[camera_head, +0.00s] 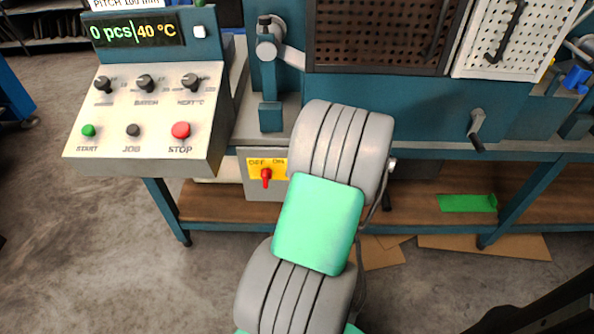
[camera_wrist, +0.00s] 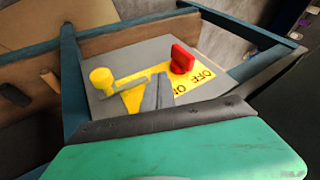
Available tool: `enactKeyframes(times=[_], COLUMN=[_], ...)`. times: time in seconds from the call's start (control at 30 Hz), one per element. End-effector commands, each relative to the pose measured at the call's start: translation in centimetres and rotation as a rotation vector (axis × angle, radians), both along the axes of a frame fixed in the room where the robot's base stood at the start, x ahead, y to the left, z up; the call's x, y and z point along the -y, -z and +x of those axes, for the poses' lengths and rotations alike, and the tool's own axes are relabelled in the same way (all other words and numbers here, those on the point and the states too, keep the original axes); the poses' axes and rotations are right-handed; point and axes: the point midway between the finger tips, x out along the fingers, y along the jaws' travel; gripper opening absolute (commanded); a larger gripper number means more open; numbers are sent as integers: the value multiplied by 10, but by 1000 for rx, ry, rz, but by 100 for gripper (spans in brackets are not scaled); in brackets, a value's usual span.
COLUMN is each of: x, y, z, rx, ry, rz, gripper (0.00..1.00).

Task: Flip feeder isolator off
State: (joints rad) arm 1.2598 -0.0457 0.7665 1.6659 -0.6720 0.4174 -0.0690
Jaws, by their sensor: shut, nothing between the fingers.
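The feeder isolator (camera_head: 251,186) is a grey box under the bench front, with a yellow plate marked OFF at left and ON at right. Its red handle (camera_head: 266,176) stands near the plate's middle in the head view; I cannot tell which mark it is set to. In the wrist view the red handle (camera_wrist: 182,60) rises from the yellow plate (camera_wrist: 205,80), beside the OFF lettering. My gripper (camera_wrist: 155,90) is shut and empty, in front of the plate and apart from the handle in the picture. In the head view my arm hides the gripper and the plate's right side.
The control console (camera_head: 150,110) overhangs at upper left. A crank handle (camera_head: 477,130) sticks out at right. The lower shelf (camera_head: 410,210) holds a green sheet (camera_head: 467,203).

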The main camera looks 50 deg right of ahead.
Motion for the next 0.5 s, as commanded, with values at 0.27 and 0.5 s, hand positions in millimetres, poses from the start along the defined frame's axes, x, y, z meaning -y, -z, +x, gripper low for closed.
enactKeyframes(times=[0.27, 0.5], x=[-15, -25], y=[27, 27], z=[39, 52], rx=[1, 0], ry=[-5, -1], rz=[-1, -1], gripper=[0, 0])
